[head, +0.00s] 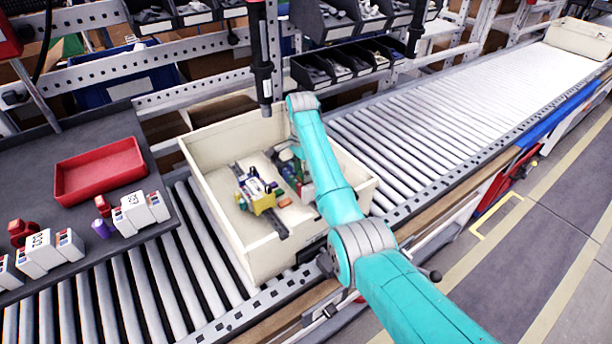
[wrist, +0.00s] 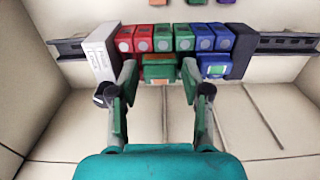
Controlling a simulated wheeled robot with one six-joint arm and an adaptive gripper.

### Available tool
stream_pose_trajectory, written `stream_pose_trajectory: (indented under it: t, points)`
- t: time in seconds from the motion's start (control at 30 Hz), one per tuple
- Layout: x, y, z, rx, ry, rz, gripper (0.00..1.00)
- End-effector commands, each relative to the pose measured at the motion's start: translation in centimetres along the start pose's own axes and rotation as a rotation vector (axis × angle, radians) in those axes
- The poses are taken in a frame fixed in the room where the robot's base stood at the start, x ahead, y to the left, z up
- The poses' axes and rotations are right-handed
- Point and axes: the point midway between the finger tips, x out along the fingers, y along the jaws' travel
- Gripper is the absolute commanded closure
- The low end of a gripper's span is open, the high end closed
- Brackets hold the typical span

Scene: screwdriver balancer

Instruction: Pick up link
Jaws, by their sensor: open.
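I cannot tell for sure which part is the link. In the wrist view a dark rail (wrist: 70,47) crosses the bin and bears a row of parts: a white end block (wrist: 101,52), red blocks (wrist: 134,39), green blocks (wrist: 173,38), blue blocks (wrist: 212,38) and a dark end block (wrist: 243,50). A green part with an orange face (wrist: 159,70) sits in front of the row's middle. My gripper (wrist: 160,80) is open, its fingers apart on either side of that green part, with nothing clearly held. In the head view my arm hides most of the gripper.
The cream bin (head: 212,203) stands on the roller conveyor (head: 440,120); its walls rise around the parts. A hanging black tool (head: 262,75) is close to my arm. A red tray (head: 100,170) and white modules (head: 145,209) lie on the left table.

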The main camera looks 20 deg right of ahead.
Motion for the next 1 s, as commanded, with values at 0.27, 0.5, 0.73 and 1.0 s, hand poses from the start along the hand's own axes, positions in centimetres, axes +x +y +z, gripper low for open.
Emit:
stream_pose_trajectory:
  t: [0.27,0.5,0.73,1.0]
  points:
    - [-0.1,0.0,0.0,0.0,0.0,-0.001,0.82]
    - [-0.1,0.0,0.0,0.0,0.0,-0.001,0.86]
    - [-0.3,0.0,-0.2,0.0,0.001,-0.001,0.86]
    - [-1.9,0.0,-1.1,0.0,0.001,-0.002,0.86]
